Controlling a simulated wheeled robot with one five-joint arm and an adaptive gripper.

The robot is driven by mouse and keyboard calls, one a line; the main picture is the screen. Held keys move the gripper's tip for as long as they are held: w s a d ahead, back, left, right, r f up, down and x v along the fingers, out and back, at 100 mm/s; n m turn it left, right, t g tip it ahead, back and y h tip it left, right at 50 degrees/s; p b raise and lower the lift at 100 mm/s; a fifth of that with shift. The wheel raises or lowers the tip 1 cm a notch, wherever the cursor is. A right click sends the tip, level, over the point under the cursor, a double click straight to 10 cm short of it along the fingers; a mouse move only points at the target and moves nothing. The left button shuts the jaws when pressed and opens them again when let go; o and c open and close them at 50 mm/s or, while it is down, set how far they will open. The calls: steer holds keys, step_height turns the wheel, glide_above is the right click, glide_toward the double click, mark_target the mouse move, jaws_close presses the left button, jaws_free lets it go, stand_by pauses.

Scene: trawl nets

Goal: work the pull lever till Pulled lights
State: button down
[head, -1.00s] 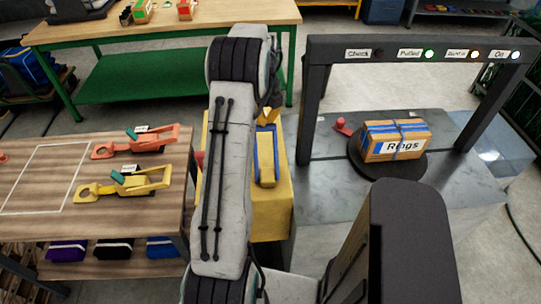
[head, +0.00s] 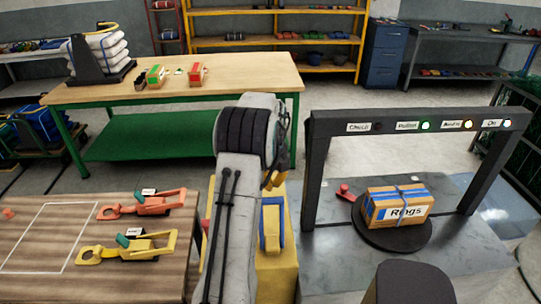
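A yellow box-shaped stand (head: 277,270) with a blue-edged part (head: 271,222) on it stands between the wooden table and the grey bench. I cannot make out the pull lever clearly; my arm covers much of this stand. On the dark frame, the Pulled lamp (head: 426,126) glows green. The Check lamp (head: 378,127) is dark. The amber lamp (head: 468,125) and the On lamp (head: 507,124) are lit.
A box marked Rings (head: 398,206) sits on a dark round plate (head: 368,234) under the dark frame (head: 310,175). Red (head: 142,205) and yellow (head: 130,247) tools lie on the wooden table (head: 50,285). A green-legged bench (head: 215,75) stands behind.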

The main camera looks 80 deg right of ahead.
steer(key=w+d+r+p, duration=0.2)
steer(key=d+r, duration=0.4)
steer(key=d, duration=0.1)
steer(key=shift+w+d, duration=0.25)
steer(key=shift+w, duration=0.1)
steer(key=shift+d, duration=0.1)
stand_by(1.3)
